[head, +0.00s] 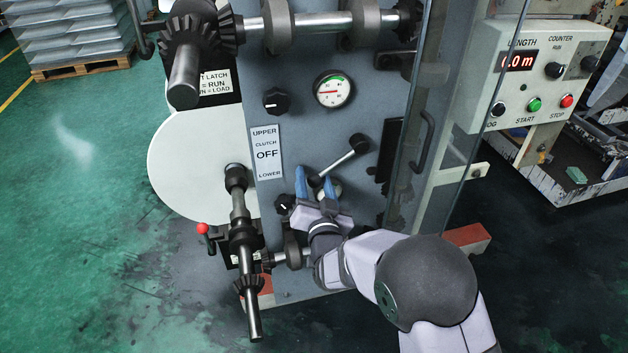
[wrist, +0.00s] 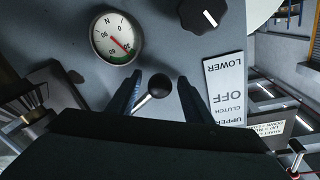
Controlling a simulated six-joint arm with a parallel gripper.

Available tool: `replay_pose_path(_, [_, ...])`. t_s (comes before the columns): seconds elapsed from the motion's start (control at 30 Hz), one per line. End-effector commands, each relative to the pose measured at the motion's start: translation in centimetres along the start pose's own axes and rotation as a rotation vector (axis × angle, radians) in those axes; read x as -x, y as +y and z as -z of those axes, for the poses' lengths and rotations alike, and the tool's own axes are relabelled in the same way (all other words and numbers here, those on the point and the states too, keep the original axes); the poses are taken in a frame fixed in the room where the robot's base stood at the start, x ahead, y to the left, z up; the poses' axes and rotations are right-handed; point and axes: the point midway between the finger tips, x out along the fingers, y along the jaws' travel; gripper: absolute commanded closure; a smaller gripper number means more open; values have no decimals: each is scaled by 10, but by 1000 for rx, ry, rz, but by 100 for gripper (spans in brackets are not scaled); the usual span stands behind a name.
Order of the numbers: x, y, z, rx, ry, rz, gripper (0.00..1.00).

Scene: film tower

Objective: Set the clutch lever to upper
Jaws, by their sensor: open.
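The clutch lever is a steel rod (head: 340,163) on the grey panel, running from a black pivot (head: 360,144) down-left to a black ball (head: 315,181). It points toward the LOWER end of the clutch label (head: 267,153), which reads UPPER, OFF, LOWER. My gripper (head: 315,184) is open, its blue fingers on either side of the ball. In the wrist view, where the label (wrist: 224,90) is upside down, the ball (wrist: 159,87) sits between the open fingers (wrist: 160,95), with gaps visible. The pivot is hidden there.
A dial gauge (wrist: 116,38) and black knob (wrist: 204,14) are close to the fingers. Another gauge (head: 333,90) and knob (head: 276,101) sit above. A glass door (head: 408,120) stands right of the lever, and a geared shaft (head: 240,225) left of my gripper.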

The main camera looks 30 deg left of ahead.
Motion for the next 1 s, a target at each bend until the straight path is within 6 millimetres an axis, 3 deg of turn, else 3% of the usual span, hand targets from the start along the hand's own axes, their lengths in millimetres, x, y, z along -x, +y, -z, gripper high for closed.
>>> replay_pose_path(0.33, [-3,0,0,1,-1,0,54])
replay_pose_path(0.53, [-2,0,0,0,-1,0,100])
replay_pose_path(1.0, [-2,-10,7,-78,-9,-3,100])
